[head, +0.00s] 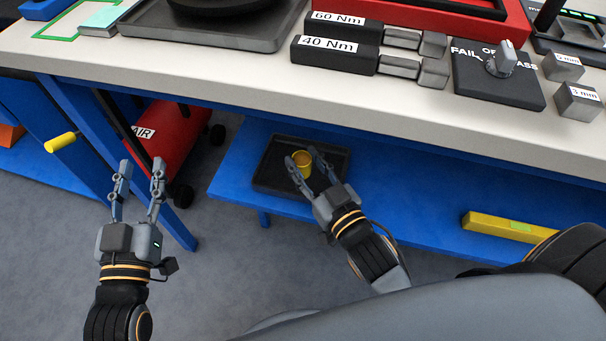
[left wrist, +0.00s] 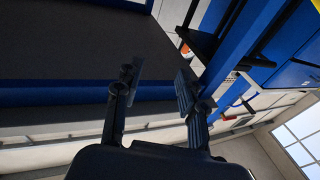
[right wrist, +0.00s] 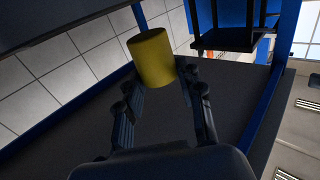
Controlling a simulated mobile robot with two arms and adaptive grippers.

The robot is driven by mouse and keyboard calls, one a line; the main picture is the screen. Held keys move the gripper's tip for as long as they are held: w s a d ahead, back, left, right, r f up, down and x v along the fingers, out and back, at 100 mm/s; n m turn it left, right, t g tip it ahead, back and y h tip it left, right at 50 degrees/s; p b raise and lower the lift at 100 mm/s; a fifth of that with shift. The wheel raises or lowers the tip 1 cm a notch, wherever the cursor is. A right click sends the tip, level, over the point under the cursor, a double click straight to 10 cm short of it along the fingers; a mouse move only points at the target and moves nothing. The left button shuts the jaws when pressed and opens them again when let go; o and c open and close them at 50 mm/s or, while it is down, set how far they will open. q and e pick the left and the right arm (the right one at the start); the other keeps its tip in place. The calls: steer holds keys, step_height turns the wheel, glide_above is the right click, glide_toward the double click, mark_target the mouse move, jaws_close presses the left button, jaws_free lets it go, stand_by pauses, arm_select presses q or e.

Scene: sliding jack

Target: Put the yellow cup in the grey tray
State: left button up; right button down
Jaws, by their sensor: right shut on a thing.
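The yellow cup (head: 301,162) is between the fingertips of my right gripper (head: 303,160), which is shut on it. In the right wrist view the cup (right wrist: 152,60) shows at the ends of the fingers. In the head view the cup appears within the outline of a dark tray (head: 272,180) on the low blue shelf; I cannot tell whether it touches the tray floor. A larger dark grey tray (head: 270,42) stands on the bench top with a round black thing in it. My left gripper (head: 140,172) is open and empty, left of the shelf.
The pale bench top (head: 200,62) overhangs the blue shelf (head: 400,185). A yellow bar (head: 480,225) lies on the shelf's right side. A red air tank (head: 170,140) stands left of the shelf. Black 60 Nm and 40 Nm blocks (head: 333,57) and a switch box (head: 495,82) sit on the bench.

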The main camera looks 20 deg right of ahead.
mark_target(306, 178)
steer(key=shift+w+a+f+b, duration=0.1)
steer(key=shift+w+f+b, duration=0.2)
steer(key=shift+w+f, duration=0.35)
step_height(306, 178, down, 3)
steer(key=shift+s+b, duration=0.15)
steer(key=shift+b, duration=0.75)
arm_select(q)
steer(key=s+r+t+h, duration=0.2)
steer(key=s+r+t, duration=0.3)
steer(key=r, duration=0.5)
steer(key=shift+t+h, duration=0.4)
steer(key=shift+t, duration=0.6)
steer(key=shift+r, duration=0.1)
